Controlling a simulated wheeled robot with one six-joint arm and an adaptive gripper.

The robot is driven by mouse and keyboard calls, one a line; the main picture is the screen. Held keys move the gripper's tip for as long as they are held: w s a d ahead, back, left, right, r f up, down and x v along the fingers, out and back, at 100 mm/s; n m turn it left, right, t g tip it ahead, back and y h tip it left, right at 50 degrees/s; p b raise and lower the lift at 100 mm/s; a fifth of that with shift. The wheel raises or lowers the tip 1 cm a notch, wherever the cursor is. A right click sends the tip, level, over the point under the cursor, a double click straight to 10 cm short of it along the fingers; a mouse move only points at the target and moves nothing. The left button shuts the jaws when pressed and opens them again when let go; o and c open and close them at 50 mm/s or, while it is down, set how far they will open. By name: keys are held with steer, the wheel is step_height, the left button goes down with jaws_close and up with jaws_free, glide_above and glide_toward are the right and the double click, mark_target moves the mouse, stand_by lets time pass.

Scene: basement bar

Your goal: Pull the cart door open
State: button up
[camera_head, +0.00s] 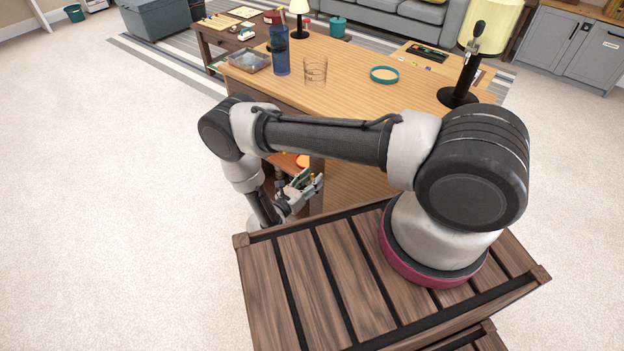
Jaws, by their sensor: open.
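The cart (345,60) has a light wooden top and stands just beyond my arm. Below its top, a dark opening shows an orange thing (303,160) inside, partly hidden by my arm. A plain wooden panel (345,180) lies to the right of this opening. I cannot tell whether this panel is the cart door or a fixed side, and no handle is clear. My gripper (312,186) is low in front of the cart, beside the panel's left edge. It is open, with nothing visible in it. Whether it touches the cart is unclear.
A low table (210,42) and a sofa (400,17) stand behind. The left carpet (110,180) is clear.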

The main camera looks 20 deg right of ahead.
steer(key=shift+w+d, duration=0.15)
steer(key=shift+d, duration=0.1)
jaws_close()
